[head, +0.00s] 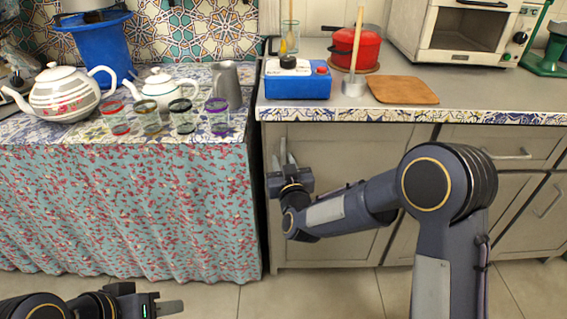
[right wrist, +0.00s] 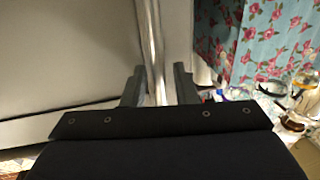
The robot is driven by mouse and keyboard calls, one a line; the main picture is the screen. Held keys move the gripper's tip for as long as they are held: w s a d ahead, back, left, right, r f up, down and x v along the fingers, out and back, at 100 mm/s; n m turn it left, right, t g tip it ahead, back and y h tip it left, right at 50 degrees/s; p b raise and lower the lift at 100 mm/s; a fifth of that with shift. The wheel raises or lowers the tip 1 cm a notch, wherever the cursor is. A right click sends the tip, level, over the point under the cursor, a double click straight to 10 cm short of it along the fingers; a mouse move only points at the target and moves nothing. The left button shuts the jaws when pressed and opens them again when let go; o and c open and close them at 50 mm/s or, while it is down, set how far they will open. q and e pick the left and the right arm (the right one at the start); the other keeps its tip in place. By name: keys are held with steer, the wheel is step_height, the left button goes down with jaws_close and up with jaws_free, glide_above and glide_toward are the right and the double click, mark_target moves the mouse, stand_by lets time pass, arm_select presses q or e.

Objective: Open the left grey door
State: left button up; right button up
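The left grey door (head: 345,160) is a flat cabinet front under the counter and looks closed. My right gripper (head: 285,155) is at the door's upper left part, with its fingers pointing up. In the right wrist view a shiny metal bar handle (right wrist: 154,45) runs between the fingertips of my right gripper (right wrist: 160,82). The fingers stand apart on either side of the bar, with a small gap showing. In the head view the gripper hides the handle. My left gripper (head: 165,307) is low at the bottom left, away from the door; its finger opening is unclear.
A cloth-covered table (head: 130,210) with teapots and glasses stands close left of the door. On the counter (head: 460,103) are a blue box (head: 298,87), a red pot (head: 355,48) and a wooden board (head: 402,90). Tiled floor (head: 330,295) lies clear below the door.

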steer(key=shift+w, duration=0.1)
jaws_close()
stand_by(0.3)
